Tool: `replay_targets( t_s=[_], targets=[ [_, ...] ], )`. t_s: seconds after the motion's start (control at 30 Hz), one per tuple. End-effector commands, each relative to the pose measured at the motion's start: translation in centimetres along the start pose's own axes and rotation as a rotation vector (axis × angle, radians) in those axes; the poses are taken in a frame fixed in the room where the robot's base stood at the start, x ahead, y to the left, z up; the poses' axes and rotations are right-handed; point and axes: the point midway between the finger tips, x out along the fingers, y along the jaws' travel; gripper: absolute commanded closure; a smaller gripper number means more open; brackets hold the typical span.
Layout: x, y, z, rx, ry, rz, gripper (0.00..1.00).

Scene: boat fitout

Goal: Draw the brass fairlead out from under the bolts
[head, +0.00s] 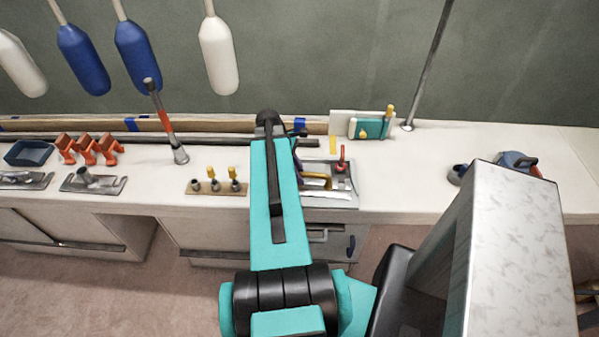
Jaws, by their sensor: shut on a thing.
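A brass-coloured curved piece, which looks like the fairlead (317,181), lies at a grey plate (335,200) on the bench, just right of my teal arm. Its left end runs to the arm's edge, where my gripper (298,165) shows only as a narrow dark strip. The gripper is shut on the brass piece; the fingertips and the contact are mostly hidden behind my arm. A red-topped upright part (341,158) stands on the plate behind the brass piece. I cannot clearly make out the bolts over the fairlead.
A wooden strip with yellow-topped pegs (215,187) is left of my arm. A leaning rod (165,120), orange blocks (88,148) and a blue tray (30,152) are further left. A teal block on a white stand (370,127) is behind.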

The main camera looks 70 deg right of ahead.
Motion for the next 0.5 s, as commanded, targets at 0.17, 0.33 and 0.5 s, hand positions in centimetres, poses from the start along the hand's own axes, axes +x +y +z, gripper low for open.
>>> replay_targets(
  t_s=[0.17, 0.33, 0.5],
  targets=[
    [0.0, -0.6, 0.3, 0.002, -0.005, -0.001, 1.00],
    [0.0, -1.0, 0.4, 0.002, -0.005, -0.001, 1.00],
    [0.1, -1.4, 0.5, 0.002, -0.005, -0.001, 1.00]
  ],
)
